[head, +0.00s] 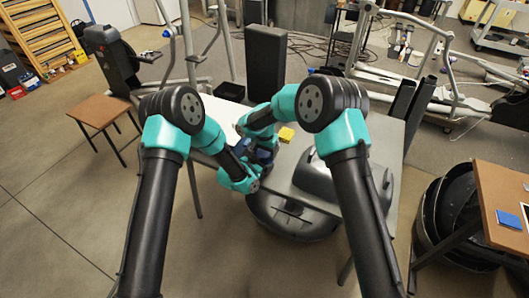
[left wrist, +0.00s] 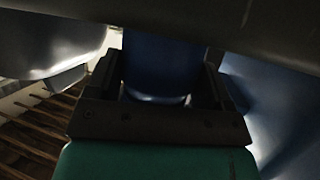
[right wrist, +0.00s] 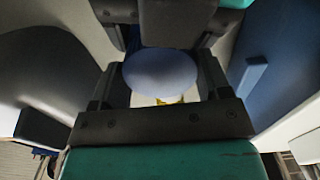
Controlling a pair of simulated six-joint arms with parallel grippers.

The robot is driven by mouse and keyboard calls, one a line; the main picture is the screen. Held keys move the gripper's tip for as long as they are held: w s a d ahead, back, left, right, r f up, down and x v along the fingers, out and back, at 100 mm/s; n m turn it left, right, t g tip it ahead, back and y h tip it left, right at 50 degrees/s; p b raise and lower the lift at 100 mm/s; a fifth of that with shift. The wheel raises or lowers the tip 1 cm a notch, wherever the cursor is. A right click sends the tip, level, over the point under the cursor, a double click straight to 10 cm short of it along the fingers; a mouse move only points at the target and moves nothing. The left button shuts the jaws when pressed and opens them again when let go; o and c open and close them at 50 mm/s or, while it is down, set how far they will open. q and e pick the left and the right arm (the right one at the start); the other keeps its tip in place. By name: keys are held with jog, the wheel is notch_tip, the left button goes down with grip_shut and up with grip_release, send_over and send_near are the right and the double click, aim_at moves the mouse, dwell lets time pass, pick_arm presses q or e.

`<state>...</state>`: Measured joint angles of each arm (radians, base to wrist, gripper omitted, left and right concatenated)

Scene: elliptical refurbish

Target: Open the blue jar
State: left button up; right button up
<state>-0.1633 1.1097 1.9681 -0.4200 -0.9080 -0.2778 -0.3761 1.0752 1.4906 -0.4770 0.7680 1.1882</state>
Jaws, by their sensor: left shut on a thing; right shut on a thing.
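The blue jar (left wrist: 160,68) is between the two fingers of my left gripper (left wrist: 160,95) in the left wrist view, and the gripper is shut on its body. In the right wrist view, the jar's pale blue round top (right wrist: 160,74) is between the fingers of my right gripper (right wrist: 160,95), which is shut on it. In the head view both grippers meet close together near the table's left side, and they and the arm links mostly hide the jar. I cannot tell whether the lid is apart from the body.
A shiny grey rounded casing (head: 325,178) stands at the table's front right. A tall dark box (head: 265,65) rises behind. The table's right back part is clear.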

jog(key=shift+n, duration=1.6)
jog(key=o, duration=1)
jog(key=shift+r, duration=2.3)
jog(key=shift+c, duration=0.3)
jog(key=shift+r+m, duration=1.6)
jog(key=shift+r, duration=0.1)
